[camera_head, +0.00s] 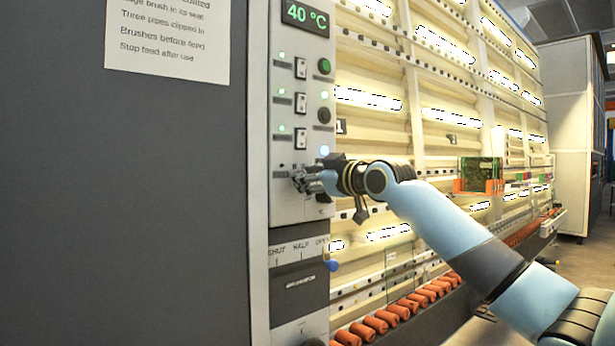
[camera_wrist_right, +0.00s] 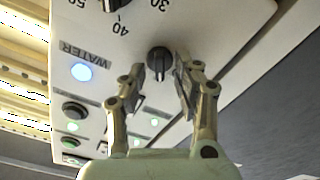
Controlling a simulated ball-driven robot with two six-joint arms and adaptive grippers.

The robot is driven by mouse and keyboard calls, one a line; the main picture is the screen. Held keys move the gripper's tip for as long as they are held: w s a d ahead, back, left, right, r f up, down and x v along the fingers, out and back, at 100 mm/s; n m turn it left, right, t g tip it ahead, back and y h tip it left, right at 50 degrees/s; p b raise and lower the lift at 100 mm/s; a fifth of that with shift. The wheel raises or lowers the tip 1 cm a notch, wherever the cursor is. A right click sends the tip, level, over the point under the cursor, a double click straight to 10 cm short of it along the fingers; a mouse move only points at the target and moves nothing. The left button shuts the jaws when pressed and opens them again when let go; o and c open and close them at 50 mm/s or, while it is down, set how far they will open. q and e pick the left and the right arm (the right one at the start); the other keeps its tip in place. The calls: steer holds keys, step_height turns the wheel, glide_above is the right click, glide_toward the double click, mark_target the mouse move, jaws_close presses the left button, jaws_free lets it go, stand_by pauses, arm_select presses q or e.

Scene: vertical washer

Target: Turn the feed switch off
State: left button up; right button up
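The grey control panel (camera_head: 258,120) carries three rocker switches in a column: top (camera_head: 300,68), middle (camera_head: 300,102) and bottom (camera_head: 300,138), each with a lit green lamp to its left. Their labels are too small to read, so I cannot tell which control is the feed switch. My right gripper (camera_head: 297,180) is at the panel below these switches. In the right wrist view, my right gripper (camera_wrist_right: 158,85) is open, its fingers either side of a black knob (camera_wrist_right: 158,62); I cannot tell whether they touch it. My left gripper is not in view.
A blue lamp (camera_wrist_right: 81,72) marked WATER and a dial (camera_wrist_right: 112,5) with numbers are close to the fingers. Below the panel is a SHUT/HALF lever scale with a blue knob (camera_head: 332,266). A paper notice (camera_head: 168,38) hangs at left. Orange rollers (camera_head: 375,324) line the machine's foot.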

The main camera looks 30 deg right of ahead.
steer(key=s, duration=0.7)
steer(key=shift+s+d, duration=0.2)
steer(key=shift+d, duration=0.05)
stand_by(0.5)
